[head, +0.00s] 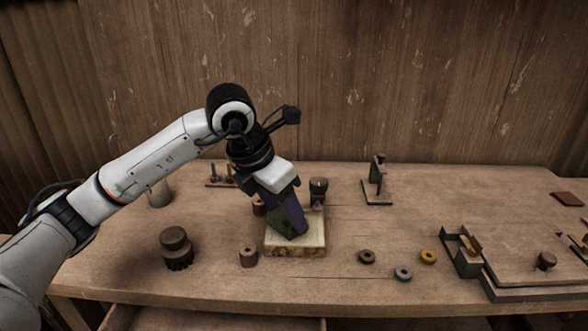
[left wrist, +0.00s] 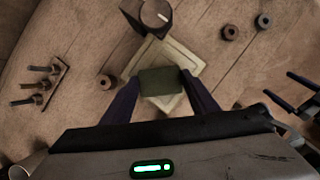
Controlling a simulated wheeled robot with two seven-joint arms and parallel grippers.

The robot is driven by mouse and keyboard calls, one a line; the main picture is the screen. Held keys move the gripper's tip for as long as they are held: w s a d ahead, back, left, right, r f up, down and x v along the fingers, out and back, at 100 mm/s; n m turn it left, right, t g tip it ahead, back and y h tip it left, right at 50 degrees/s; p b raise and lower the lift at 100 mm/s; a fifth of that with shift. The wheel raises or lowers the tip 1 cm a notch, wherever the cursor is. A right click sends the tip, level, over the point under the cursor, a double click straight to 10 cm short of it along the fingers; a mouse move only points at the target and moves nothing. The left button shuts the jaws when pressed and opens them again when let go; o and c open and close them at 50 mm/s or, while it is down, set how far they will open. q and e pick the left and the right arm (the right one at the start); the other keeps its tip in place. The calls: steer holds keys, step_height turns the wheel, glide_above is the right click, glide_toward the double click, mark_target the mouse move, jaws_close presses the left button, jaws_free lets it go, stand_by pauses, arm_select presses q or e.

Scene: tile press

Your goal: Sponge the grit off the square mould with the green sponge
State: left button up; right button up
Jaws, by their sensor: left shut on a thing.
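The square mould (head: 310,251) is a pale, stained block on the middle of the table; its pale top and raised rim show in the left wrist view (left wrist: 184,53). My left gripper (head: 292,225) points down over the mould, with its fingers shut on the green sponge (left wrist: 161,82). In the head view the sponge (head: 286,229) shows as a dark green patch at the fingertips, low over the mould. I cannot tell whether it touches the mould. The sponge and fingers hide part of the mould's top, and no grit can be made out.
A dark stacked knob (head: 174,247) and a small brown cylinder (head: 248,256) stand left of the mould. Rings, including a yellow one (head: 428,257), lie to the right. A dark bracket (head: 377,184) stands behind, and a low tray-like fixture (head: 509,265) is at the right.

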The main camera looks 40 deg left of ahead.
mark_target(286, 217)
arm_select(q)
steer(key=shift+w+d+r+p, duration=0.15)
steer(key=shift+d+r+p, duration=0.1)
steer(key=shift+p, duration=0.05)
step_height(286, 217, up, 3)
steer(key=shift+r+p, duration=0.1)
steer(key=shift+p, duration=0.8)
steer(key=shift+r+p, duration=0.55)
steer(key=shift+r, duration=0.15)
steer(key=shift+r+p, duration=1)
steer(key=shift+r, duration=0.45)
arm_select(e)
steer(key=shift+s+d+r, duration=0.1)
steer(key=shift+d+r, duration=0.2)
steer(key=shift+r, duration=0.35)
steer(key=shift+s+d+r, duration=0.15)
steer(key=shift+d+r, duration=0.2)
steer(key=shift+r, duration=0.25)
steer(key=shift+s+d+r, duration=0.1)
steer(key=shift+d+r, duration=0.2)
steer(key=shift+r, duration=0.35)
